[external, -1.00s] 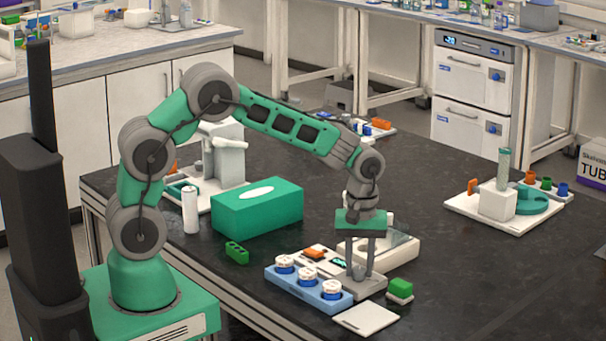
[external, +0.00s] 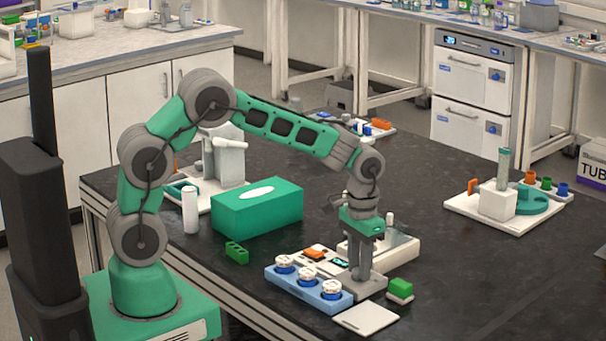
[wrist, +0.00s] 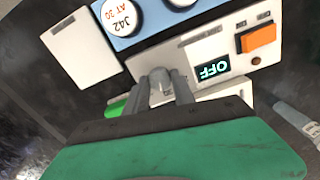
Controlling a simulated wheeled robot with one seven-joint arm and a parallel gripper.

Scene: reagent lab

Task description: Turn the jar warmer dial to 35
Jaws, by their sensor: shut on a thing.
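The jar warmer shows in the external view as a blue block (external: 318,298) holding white-lidded jars, with a pale control panel (wrist: 205,50) along its side. In the wrist view its display (wrist: 212,69) reads OFF, and an orange switch (wrist: 258,37) sits beside it. The grey dial (wrist: 160,82) is on the panel, between my fingers. My gripper (external: 360,276) points straight down and is shut on the dial, which the fingers mostly hide in the external view. The dial's setting cannot be read. One jar label (wrist: 122,14) reads "J42 AT 30".
A green-topped small block (external: 400,288) stands just right of the warmer, and a white plate (external: 366,318) lies in front. A white device (external: 400,250) is close behind. A green box (external: 257,207) stands at the left.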

